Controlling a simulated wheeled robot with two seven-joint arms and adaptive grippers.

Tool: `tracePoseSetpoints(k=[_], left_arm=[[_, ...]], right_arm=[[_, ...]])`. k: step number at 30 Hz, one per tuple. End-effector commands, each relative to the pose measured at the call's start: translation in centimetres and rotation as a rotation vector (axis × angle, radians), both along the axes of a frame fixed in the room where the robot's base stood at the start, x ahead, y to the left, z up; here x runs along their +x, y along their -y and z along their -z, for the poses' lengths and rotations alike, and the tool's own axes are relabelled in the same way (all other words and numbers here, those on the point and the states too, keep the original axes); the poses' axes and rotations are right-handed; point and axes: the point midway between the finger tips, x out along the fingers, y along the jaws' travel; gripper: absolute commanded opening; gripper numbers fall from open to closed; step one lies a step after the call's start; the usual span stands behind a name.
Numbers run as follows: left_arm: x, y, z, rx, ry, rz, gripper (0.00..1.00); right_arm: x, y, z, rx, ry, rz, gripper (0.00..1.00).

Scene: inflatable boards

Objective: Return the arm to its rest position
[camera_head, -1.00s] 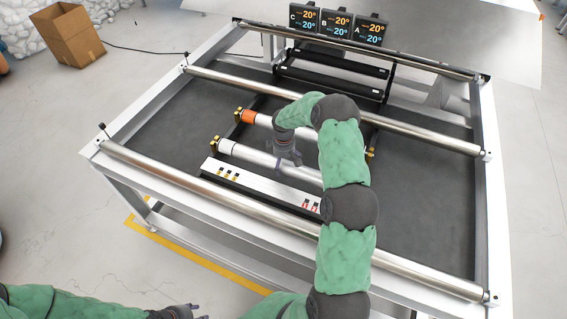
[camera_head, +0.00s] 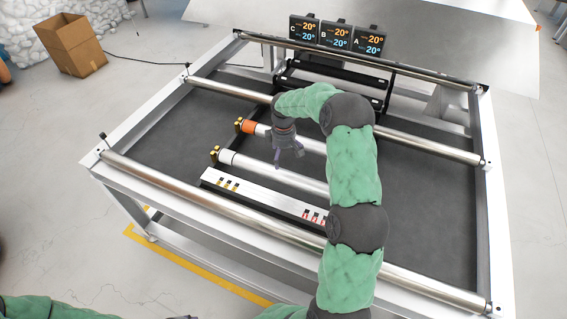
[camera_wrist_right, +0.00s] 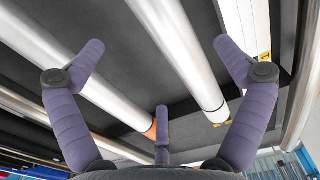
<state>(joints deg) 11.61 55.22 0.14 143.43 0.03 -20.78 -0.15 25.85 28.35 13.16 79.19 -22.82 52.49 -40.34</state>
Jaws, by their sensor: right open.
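My right arm, in a green sleeve, reaches over the machine frame in the head view. Its right gripper (camera_head: 288,155) hangs above the two light rollers near the middle of the frame. In the right wrist view the purple fingers of this gripper (camera_wrist_right: 160,90) are spread wide with nothing between them. The rollers pass beyond the fingers. My left gripper (camera_head: 183,317) shows only as a sliver at the bottom edge of the head view, and its fingers are mostly cut off.
An orange-ended roller (camera_head: 249,127) and a white roller (camera_head: 260,167) lie by a white switch panel (camera_head: 240,190). Long steel rollers (camera_head: 240,91) cross the frame. Three displays (camera_head: 336,35) stand at the back. A cardboard box (camera_head: 70,45) is on the floor.

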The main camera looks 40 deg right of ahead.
Motion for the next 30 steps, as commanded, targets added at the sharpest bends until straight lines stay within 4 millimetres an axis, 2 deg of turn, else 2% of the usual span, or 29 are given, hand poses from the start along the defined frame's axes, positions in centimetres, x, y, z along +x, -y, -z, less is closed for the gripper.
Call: tracePoseSetpoints(k=[6, 23, 26, 30], left_arm=[[0.0, 0.0, 0.0, 0.0, 0.0, 0.0, 0.4], [0.0, 0.0, -0.1, 0.0, 0.0, 0.0, 0.4], [0.0, 0.0, -0.8, 0.0, 0.0, 0.0, 0.4], [0.0, 0.0, -3.4, 0.0, 0.0, 0.0, 0.4]], right_arm=[[0.0, 0.0, -1.1, 0.0, 0.0, 0.0, 1.0], [0.0, 0.0, -1.2, 0.0, 0.0, 0.0, 1.0], [0.0, 0.0, -2.0, 0.0, 0.0, 0.0, 1.0], [0.0, 0.0, -4.6, -0.001, 0.0, 0.0, 1.0]])
